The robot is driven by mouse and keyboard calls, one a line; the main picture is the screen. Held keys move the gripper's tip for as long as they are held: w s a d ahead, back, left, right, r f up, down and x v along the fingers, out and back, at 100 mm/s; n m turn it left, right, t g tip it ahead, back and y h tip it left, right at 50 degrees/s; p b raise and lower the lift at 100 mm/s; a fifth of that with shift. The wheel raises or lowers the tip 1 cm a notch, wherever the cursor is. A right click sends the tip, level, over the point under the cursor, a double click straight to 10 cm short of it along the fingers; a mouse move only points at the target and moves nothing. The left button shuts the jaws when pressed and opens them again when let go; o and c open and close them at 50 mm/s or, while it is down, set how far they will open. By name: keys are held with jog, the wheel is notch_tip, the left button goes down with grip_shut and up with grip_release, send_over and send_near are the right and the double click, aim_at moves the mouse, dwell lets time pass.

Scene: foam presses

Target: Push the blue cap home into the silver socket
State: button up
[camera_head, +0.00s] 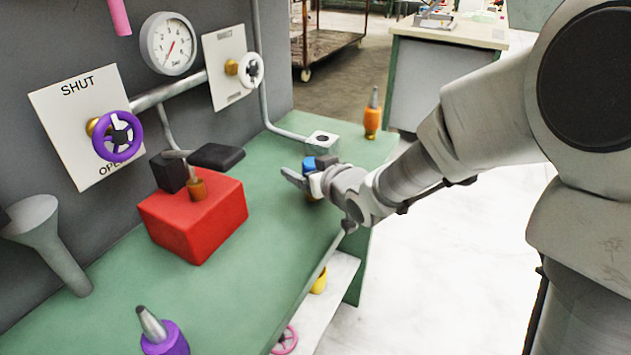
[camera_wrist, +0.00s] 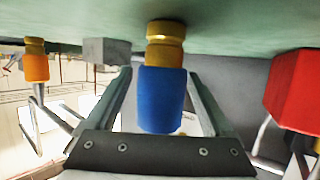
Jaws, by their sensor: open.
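The blue cap (camera_head: 309,163) is at the bench's right edge, partly hidden by my gripper (camera_head: 304,172). In the wrist view the blue cap (camera_wrist: 161,98) has a gold ringed part (camera_wrist: 166,45) at its end toward the green bench. My gripper (camera_wrist: 160,84) is open there, with one finger on each side of the cap; I cannot tell whether either touches it. The silver socket (camera_head: 322,142) is a square grey block with a dark hole in its top, just behind the cap. It also shows in the wrist view (camera_wrist: 107,50), left of the cap.
An orange tool (camera_head: 373,114) stands beyond the socket. A red block (camera_head: 195,222) with a lever sits left of my gripper. A pipe (camera_head: 290,132) runs from the wall toward the socket. A purple-based tool (camera_head: 165,338) stands in front. The green bench (camera_head: 240,275) is clear between.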

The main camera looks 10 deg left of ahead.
grip_shut()
dwell(0.4)
jog(key=shift+r, duration=0.15)
